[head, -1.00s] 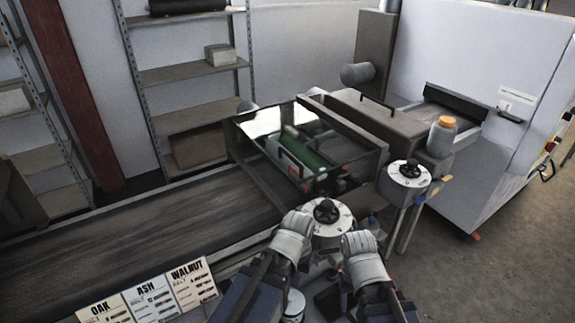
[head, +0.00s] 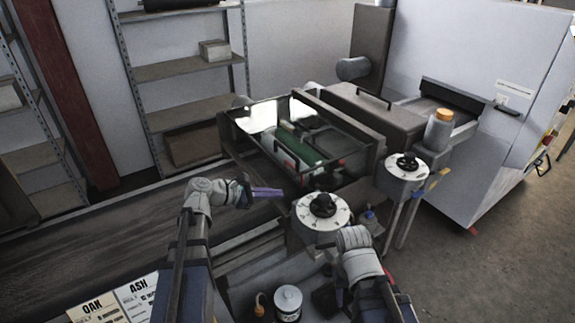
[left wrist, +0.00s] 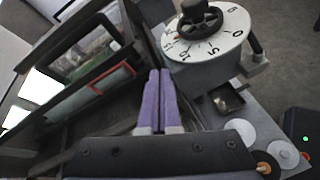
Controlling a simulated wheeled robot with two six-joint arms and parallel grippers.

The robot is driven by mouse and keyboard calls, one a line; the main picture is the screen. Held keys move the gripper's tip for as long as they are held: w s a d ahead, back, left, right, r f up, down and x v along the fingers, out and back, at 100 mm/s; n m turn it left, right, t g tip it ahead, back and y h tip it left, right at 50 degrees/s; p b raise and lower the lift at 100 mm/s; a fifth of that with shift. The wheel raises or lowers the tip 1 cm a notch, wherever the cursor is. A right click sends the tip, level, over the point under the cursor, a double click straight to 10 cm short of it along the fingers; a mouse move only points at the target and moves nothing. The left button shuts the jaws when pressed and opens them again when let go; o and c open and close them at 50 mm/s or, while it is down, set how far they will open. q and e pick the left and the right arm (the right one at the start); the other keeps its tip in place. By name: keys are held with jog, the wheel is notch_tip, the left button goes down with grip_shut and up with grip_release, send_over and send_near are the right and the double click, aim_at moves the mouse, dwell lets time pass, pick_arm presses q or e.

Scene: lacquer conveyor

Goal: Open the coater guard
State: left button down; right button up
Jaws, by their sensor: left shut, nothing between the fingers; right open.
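The coater guard (head: 222,130) is a dark-framed box with clear panels in the middle of the head view. A green roller (head: 302,146) shows through it. The guard looks down. In the left wrist view, the guard's dark frame (left wrist: 122,60) fills the upper left, with a reddish bar (left wrist: 112,80) behind or on its panel. My left gripper (head: 279,193) has purple fingers, shut and empty, over the belt near the guard's front lower edge. The fingers (left wrist: 158,72) point at the gap between guard and dial in the wrist view. My right gripper's fingers are not visible.
A white dial with a black knob (head: 323,207) stands just right of my left gripper, and a second dial (head: 404,167) is further right. A conveyor belt (head: 120,235) runs left. Wood sample cards (head: 95,309) and a white-lidded jar (head: 288,298) are at the front.

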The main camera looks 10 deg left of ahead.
aim_at(288, 170)
pick_arm(q)
jog(key=w+a+r+n+t+h, duration=0.1)
jog(key=w+a+r+n+t, duration=0.2)
jog(key=a+r+n, duration=0.25)
jog(key=x, duration=0.3)
jog(key=b+x, duration=0.1)
jog(key=x, duration=0.6)
jog(key=shift+s+d+r, duration=0.15)
jog(key=shift+s+d, duration=0.1)
jog(key=shift+d, duration=0.1)
